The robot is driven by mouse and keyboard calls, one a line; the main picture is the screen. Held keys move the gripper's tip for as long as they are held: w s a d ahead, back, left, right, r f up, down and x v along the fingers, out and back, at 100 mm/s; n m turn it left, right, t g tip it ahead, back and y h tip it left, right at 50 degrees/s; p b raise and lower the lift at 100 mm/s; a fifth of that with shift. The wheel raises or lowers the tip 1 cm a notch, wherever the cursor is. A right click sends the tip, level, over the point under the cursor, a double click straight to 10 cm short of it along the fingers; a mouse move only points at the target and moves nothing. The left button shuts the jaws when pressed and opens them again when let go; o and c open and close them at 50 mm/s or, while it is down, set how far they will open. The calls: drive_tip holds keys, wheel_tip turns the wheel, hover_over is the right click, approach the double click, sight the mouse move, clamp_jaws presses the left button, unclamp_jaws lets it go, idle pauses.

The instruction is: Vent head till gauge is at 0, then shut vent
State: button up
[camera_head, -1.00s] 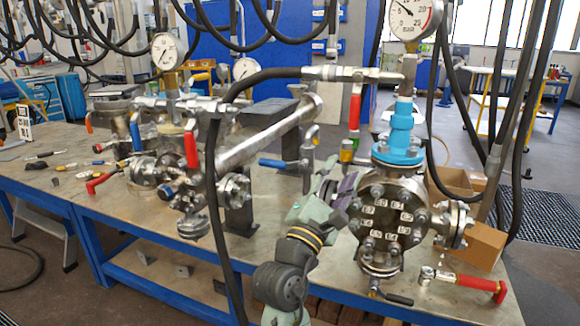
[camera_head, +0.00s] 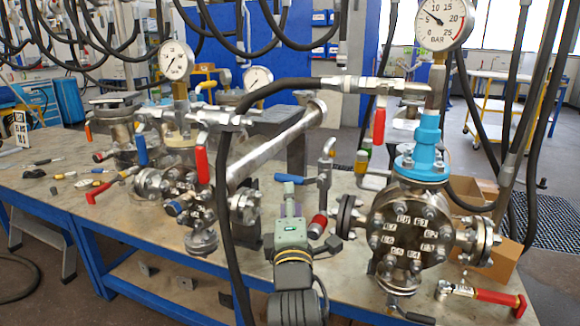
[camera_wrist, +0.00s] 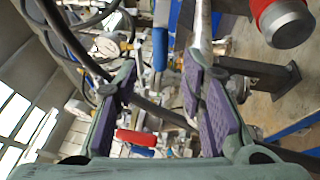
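A steel flanged head (camera_head: 408,238) with numbered bolt labels stands at the right on the bench. A blue fitting above it carries the gauge (camera_head: 444,22), marked BAR; its needle points up and left, away from 0. A red-handled valve (camera_head: 379,126) hangs on the hose line left of the gauge stem. A blue-handled valve (camera_head: 296,180) sits on a bent upright pipe left of the head. Which valve is the vent I cannot tell. My gripper shows in the wrist view (camera_wrist: 162,105), open and empty between purple pads.
Another flanged assembly with red handle (camera_head: 202,165) and smaller gauge (camera_head: 176,60) stands left. A black hose (camera_head: 222,200) hangs down in front of the bench (camera_head: 70,190). A red-handled valve (camera_head: 490,297) sits low right. A red cylinder (camera_wrist: 283,20) is close above my right finger.

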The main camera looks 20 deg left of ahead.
sight(289, 179)
drive_tip(key=p+x, duration=0.2)
drive_tip(key=x, duration=0.6)
drive_tip(key=shift+w+a, duration=0.15)
drive_tip(key=shift+w, duration=0.1)
drive_tip(key=shift+c, duration=0.2)
clamp_jaws()
idle(0.4)
